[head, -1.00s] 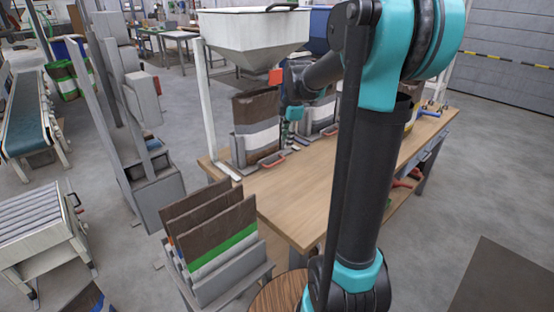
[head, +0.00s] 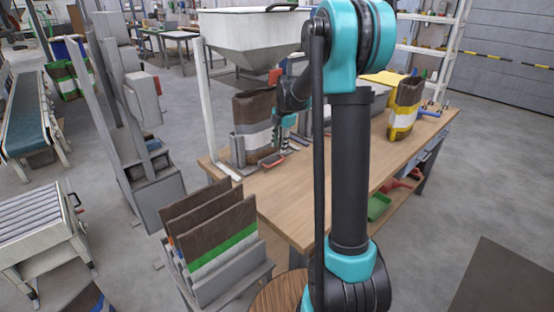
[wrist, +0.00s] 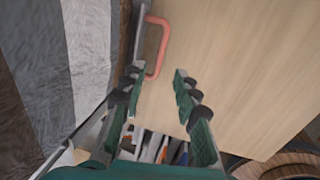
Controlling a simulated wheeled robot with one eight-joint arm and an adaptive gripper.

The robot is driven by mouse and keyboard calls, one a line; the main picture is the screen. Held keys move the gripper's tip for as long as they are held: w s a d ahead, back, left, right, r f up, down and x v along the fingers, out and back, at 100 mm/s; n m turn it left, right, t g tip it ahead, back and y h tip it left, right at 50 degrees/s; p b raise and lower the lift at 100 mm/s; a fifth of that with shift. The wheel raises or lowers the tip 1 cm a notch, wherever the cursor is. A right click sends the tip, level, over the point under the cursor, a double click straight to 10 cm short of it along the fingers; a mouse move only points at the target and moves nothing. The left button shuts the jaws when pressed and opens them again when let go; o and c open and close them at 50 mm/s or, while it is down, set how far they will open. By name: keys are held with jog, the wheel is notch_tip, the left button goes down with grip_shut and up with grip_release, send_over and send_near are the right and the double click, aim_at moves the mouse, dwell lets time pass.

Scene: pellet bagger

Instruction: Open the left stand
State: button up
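The left stand (head: 239,152) is a grey holder at the near left end of the wooden bench, with a brown bag with a white band (head: 257,119) upright in it. A red handle (head: 271,161) sits low at its front; the handle also shows in the wrist view (wrist: 164,48), beside the bag. My gripper (head: 281,138) is just right of the bag, above the handle's level. In the wrist view my gripper (wrist: 157,76) is open and empty, with the handle's near end close to the left fingertip. I cannot tell whether they touch.
A white hopper (head: 255,42) stands over the bench (head: 300,205). A grey rack with several brown bags (head: 222,285) stands at the near left. A yellow and brown bag (head: 404,110) stands farther right on the bench. The front benchtop is clear.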

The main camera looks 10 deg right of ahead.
aim_at(277, 163)
jog(key=f, duration=0.5)
jog(key=w+f, duration=0.1)
jog(key=f, duration=0.1)
jog(key=shift+a+f, duration=0.3)
jog(key=shift+a, duration=0.1)
grip_shut()
